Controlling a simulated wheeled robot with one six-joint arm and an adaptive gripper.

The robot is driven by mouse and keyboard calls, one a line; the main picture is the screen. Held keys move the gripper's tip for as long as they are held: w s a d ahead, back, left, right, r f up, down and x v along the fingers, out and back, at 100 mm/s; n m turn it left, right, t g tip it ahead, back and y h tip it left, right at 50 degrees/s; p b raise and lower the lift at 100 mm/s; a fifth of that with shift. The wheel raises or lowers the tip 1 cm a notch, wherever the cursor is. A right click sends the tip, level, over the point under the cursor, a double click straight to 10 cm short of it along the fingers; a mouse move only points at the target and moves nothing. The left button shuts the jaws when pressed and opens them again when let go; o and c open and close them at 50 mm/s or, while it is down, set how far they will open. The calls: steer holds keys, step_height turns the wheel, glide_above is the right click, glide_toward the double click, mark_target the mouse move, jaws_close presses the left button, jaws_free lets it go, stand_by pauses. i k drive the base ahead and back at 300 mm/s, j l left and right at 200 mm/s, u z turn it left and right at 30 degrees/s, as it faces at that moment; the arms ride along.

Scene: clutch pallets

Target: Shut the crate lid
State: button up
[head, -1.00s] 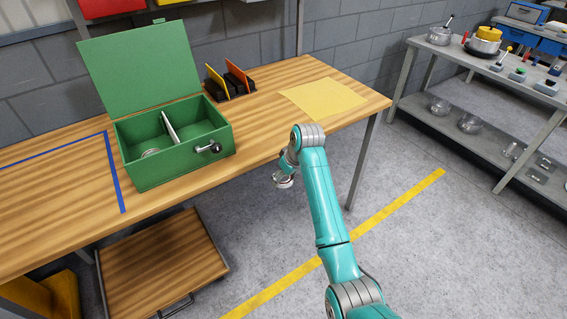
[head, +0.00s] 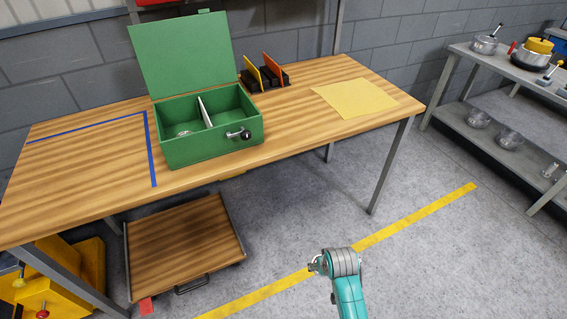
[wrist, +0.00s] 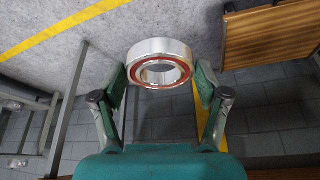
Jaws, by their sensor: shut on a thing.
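The green crate (head: 212,150) stands on the wooden table. Its lid (head: 180,55) is open, standing up at the back. A pale divider (head: 206,111) splits the inside, and a silver ring-shaped part (head: 184,132) lies in the left compartment. My gripper (wrist: 160,84) is shut on a silver bearing ring (wrist: 160,46) with a red-brown inner band, clear in the wrist view. In the head view my gripper (head: 316,264) is low, over the floor in front of the table and well away from the crate.
Orange and yellow plates stand in a black rack (head: 266,80) right of the crate. A yellow sheet (head: 354,98) lies farther right. Blue tape (head: 150,150) marks the table's left part. A low wooden trolley (head: 185,245) is below the table edge. A metal shelf (head: 500,70) stands at right.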

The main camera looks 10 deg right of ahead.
mark_target(178, 56)
steer(key=i+j+u, duration=0.3)
steer(key=i, duration=0.35)
steer(key=i+j+z, duration=0.2)
steer(key=j+z, duration=0.2)
steer(key=j, duration=0.15)
